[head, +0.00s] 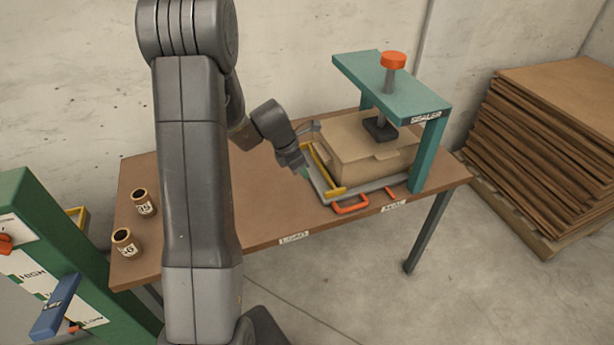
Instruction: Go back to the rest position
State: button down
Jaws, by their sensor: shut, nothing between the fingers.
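My arm rises in front of the head camera and reaches over the workbench (185,215). My gripper (313,128) is small in the picture, beside the left end of a cardboard box (350,150). It is shut with nothing held. Whether it touches the box cannot be told. The box lies under the teal press frame labelled SEALER (390,85), on a grey tray (375,191) with a yellow bar (325,170) at its left. The press has an orange knob (393,60) on top and a dark pad below.
Two labelled cylinders, one farther (143,203) and one nearer (125,243), stand at the bench's left. An orange handle (350,205) shows at the tray's front. A green stand with a blue lever (55,305) is at lower left. Stacked cardboard (550,140) stands right. Floor in front is clear.

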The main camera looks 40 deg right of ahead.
dwell(0.4)
send_near(326, 186)
jog(key=a+f, duration=0.1)
jog(key=s+f, duration=0.1)
jog(key=f, duration=0.1)
jog(key=s+a+f, duration=0.1)
jog(key=f, duration=0.1)
jog(key=shift+s+a, duration=0.1)
jog(key=shift+a, duration=0.2)
jog(key=d, duration=0.2)
jog(key=s+d, duration=0.1)
jog(key=shift+f+p, duration=0.4)
jog(key=shift+d, duration=0.6)
